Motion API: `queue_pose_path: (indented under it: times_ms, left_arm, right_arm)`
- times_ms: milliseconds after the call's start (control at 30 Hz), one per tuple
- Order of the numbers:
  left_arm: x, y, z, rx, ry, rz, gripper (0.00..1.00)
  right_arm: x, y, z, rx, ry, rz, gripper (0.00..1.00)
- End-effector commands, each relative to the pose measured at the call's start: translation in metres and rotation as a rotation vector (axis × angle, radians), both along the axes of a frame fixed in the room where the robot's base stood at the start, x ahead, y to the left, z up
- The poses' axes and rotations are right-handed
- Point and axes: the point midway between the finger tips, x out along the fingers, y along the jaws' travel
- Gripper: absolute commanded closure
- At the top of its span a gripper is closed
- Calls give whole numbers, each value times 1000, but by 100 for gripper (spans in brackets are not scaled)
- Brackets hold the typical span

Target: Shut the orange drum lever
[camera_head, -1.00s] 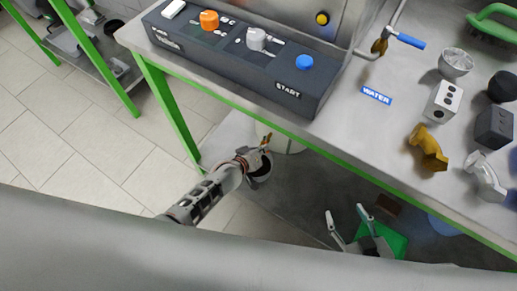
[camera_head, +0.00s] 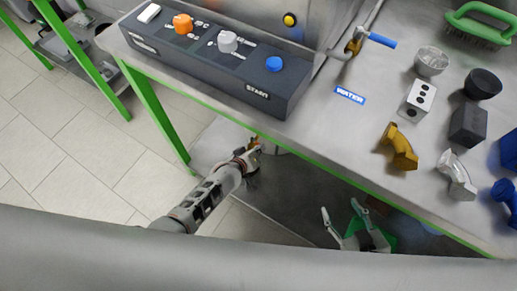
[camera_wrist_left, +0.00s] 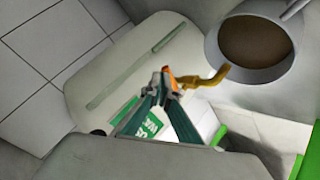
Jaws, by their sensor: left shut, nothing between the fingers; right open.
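The orange drum lever (camera_wrist_left: 212,78) is a short bent handle in the left wrist view, right of my left fingertips. Its orange end lies at or against the fingertips; I cannot tell if they touch. In the head view a bit of orange (camera_head: 255,142) shows at the tip of my left gripper (camera_head: 250,153), under the table edge. My left gripper (camera_wrist_left: 167,72) is shut with nothing between its fingers. The pale drum is mostly hidden by gripper and table in the head view. My right gripper (camera_head: 340,208) is open and empty, low under the table.
The green-edged table (camera_head: 330,125) overhangs the left gripper's area. On it stand a dark control box (camera_head: 215,70), a valve with a blue handle (camera_head: 360,42) and several fittings. A grey round vessel with a dark inside (camera_wrist_left: 257,43) is at upper right in the wrist view.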

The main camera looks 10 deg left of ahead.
Motion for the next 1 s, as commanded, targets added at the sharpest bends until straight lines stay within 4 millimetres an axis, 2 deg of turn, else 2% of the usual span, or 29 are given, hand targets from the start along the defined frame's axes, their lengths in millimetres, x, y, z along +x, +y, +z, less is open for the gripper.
queue_pose_path:
  times_ms: [1000]
  left_arm:
    - [10, 12, 0, 1, 0, 1, 100]
  right_arm:
    - [-3, 0, -5, 0, 8, 2, 47]
